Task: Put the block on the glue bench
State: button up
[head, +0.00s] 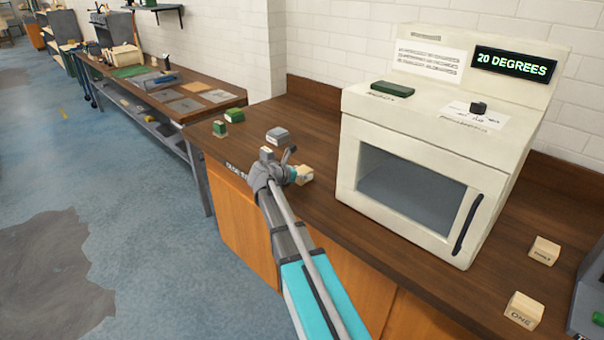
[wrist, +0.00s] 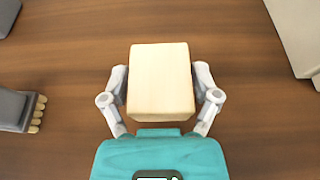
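A pale wooden block (head: 304,175) is on or just above the brown counter (head: 325,135), left of the white oven. In the wrist view the block (wrist: 160,80) is between the two grey fingers of my gripper (wrist: 160,78). The fingers are at its left and right sides, very close to it. I cannot tell whether they press on it. In the head view my gripper (head: 285,168) is over the counter's front edge, beside the block.
The white oven (head: 430,135) reads 20 degrees. More pale blocks (head: 524,310) sit on the counter at right. Small green items (head: 234,115) and a grey item (head: 277,136) sit left. Another wooden bench (head: 200,98) with grey sheets stands further left, beyond a gap.

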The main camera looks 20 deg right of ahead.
jog(key=shift+o, duration=0.6)
jog(key=shift+r, duration=0.2)
jog(key=p+v, duration=0.5)
jog(key=v, duration=0.7)
dwell(0.3)
jog(key=s+a+f+m+g+y, duration=0.1)
jog(key=s+a+f+m+y, duration=0.3)
jog(key=s+m, duration=0.3)
jog(key=s+a+f+m+g+y, duration=0.2)
jog(key=s+a+f+m+y, duration=0.1)
jog(key=s+m, duration=0.4)
jog(key=s+a+f+m+g+y, duration=0.1)
jog(key=s+a+f+m+y, duration=0.3)
jog(key=s+m, duration=0.4)
jog(key=shift+a+f+g+y, duration=0.3)
jog(key=shift+a+y, duration=0.35)
jog(key=shift+y, duration=0.25)
